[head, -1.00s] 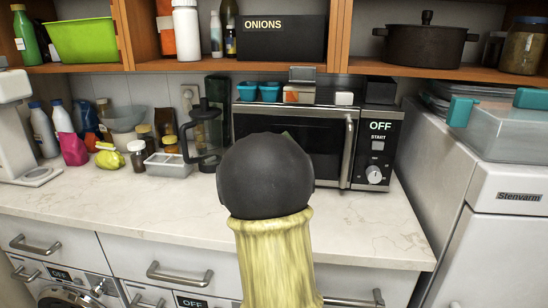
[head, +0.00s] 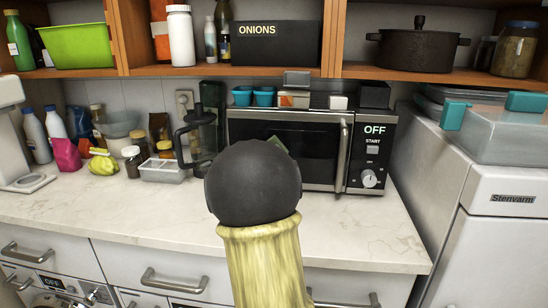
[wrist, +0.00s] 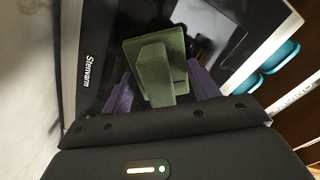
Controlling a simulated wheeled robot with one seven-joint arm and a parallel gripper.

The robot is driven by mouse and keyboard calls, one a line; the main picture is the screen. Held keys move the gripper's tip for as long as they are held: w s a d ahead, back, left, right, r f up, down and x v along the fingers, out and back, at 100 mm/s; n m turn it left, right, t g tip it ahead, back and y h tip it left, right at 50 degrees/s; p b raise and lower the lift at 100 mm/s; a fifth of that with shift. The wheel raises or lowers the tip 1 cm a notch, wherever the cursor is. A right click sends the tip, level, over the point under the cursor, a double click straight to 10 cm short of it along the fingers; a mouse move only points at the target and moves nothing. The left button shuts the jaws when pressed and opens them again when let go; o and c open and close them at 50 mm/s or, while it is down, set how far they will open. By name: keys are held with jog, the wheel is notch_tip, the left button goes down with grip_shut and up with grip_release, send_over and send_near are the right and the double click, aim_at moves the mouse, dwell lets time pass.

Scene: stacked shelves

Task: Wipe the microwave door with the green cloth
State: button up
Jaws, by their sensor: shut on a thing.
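The microwave (head: 356,150) stands on the counter with its dark door (head: 318,160) shut and a vertical handle (head: 343,155) at the door's right. My gripper (wrist: 160,92) is shut on the green cloth (wrist: 148,62), which looks like a thick folded block between purple fingers. The wrist view shows the cloth in front of the dark door (wrist: 105,75), by the Stenvarm lettering; I cannot tell whether it touches. In the head view, my arm hides the gripper and part of the door, and only a corner of the cloth (head: 278,145) shows.
A coffee press (head: 200,135) and a grey tray (head: 163,170) stand left of the microwave. Blue cups (head: 263,96) and small boxes sit on top. A white Stenvarm appliance (head: 500,215) is at the right. The counter (head: 360,230) in front is clear.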

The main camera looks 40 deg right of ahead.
jog(key=shift+w+a, duration=0.75)
jog(key=shift+w, duration=0.1)
jog(key=b+v, duration=0.1)
jog(key=v, duration=0.5)
jog(key=shift+s, duration=0.1)
jog(key=b+v, duration=0.1)
jog(key=v, duration=0.2)
dwell(0.6)
dwell(0.7)
